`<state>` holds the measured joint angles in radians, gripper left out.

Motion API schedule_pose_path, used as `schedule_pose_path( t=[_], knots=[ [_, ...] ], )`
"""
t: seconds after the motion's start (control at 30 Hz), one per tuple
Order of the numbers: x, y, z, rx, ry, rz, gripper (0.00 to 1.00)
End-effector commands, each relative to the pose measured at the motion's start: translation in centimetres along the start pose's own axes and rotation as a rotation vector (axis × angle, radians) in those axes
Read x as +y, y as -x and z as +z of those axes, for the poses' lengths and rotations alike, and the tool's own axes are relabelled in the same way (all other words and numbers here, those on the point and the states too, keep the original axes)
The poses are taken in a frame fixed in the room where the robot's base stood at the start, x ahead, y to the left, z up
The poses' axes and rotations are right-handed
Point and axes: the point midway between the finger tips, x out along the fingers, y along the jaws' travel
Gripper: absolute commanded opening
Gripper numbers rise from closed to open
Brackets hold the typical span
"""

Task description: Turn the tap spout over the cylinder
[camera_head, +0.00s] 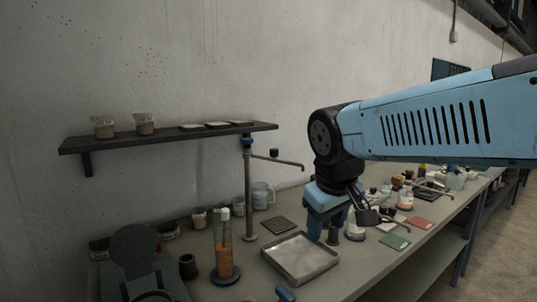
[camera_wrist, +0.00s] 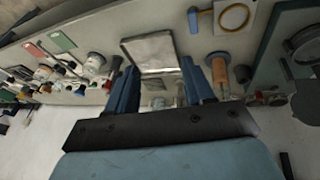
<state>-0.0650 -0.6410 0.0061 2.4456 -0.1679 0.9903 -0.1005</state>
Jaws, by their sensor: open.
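The tap is a grey upright post (camera_head: 250,195) with a blue collar, standing at the back of the bench near the shelf end. Its thin spout (camera_head: 288,162) points right with a bent-down tip, and a dark knob sits above it. The cylinder (camera_head: 223,250) is tall, clear and part filled with orange liquid, upright on a dark base left of the post; the spout is not over it. The cylinder's orange also shows in the wrist view (camera_wrist: 219,72). My gripper (camera_head: 328,236) points down right of the spout, its blue fingers apart and empty; they also show in the wrist view (camera_wrist: 158,66).
A metal tray (camera_head: 300,259) lies in front of the post, left of my gripper. A dark wall shelf (camera_head: 170,138) with jars ends above the post. A glass jug (camera_head: 262,196) stands behind the post. Bottles and coloured pads crowd the bench to the right.

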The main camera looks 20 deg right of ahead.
Motion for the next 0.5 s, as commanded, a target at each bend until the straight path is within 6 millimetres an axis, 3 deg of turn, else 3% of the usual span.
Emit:
schedule_pose_path(
  t=[0.27,0.5],
  knots=[
    [2.4,-1.4,-3.9,-0.259,0.475,0.182,0.52],
    [3.7,-2.0,-9.0,-0.476,0.858,0.354,0.52]
  ],
)
